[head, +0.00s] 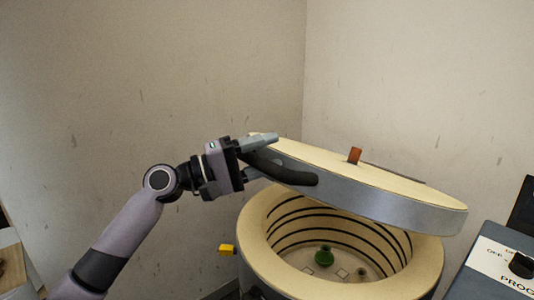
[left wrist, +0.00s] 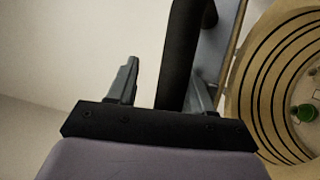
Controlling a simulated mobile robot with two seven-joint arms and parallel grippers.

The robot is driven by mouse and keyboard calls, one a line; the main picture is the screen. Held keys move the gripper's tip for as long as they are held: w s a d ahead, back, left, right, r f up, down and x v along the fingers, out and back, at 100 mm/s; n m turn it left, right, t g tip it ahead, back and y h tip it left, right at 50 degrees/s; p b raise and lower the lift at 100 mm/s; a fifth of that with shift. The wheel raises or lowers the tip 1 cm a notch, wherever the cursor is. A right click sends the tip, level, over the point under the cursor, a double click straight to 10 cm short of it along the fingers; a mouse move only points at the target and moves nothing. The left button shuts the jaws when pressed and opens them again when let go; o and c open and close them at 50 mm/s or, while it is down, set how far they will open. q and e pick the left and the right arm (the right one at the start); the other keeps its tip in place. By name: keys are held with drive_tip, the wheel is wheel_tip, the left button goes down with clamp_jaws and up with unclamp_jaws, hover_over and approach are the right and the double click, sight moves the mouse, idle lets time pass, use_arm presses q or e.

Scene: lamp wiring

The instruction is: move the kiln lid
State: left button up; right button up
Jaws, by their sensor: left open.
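The kiln lid (head: 400,202) is a round cream slab with a grey metal rim. It is tilted up over the open kiln (head: 262,250), raised so the inside shows. A black handle (head: 295,177) sticks out from the lid's left side. My left gripper (head: 264,158) is at this handle, with one finger above and one below it. In the left wrist view, the handle (left wrist: 180,50) lies between the two open fingers, nearer the right one. Whether a finger touches it I cannot tell. My right gripper is not in view.
Inside the kiln are dark heating coils and a green object (head: 324,257) on the floor. An orange-brown plug (head: 355,155) stands on the lid. A yellow block (head: 227,249) is at the kiln's left side. A grey control box (head: 495,262) stands at right. Walls are behind.

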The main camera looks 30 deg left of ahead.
use_arm(q)
drive_tip(key=b+v, duration=0.2)
drive_tip(key=v, duration=0.3)
drive_tip(key=shift+s+a+f, duration=0.15)
drive_tip(key=shift+s+a, duration=0.05)
drive_tip(key=shift+a, duration=0.05)
drive_tip(key=shift+s+a, duration=0.4)
drive_tip(key=shift+s, duration=0.1)
drive_tip(key=shift+s+a, duration=0.1)
drive_tip(key=b, duration=0.3)
approach(249, 159)
drive_tip(key=shift+s+a+r, duration=0.3)
drive_tip(key=shift+s+r, duration=0.1)
drive_tip(key=shift+r, duration=0.3)
drive_tip(key=shift+s+a+r, duration=0.35)
drive_tip(key=shift+s+r, duration=0.05)
drive_tip(key=shift+r, duration=0.3)
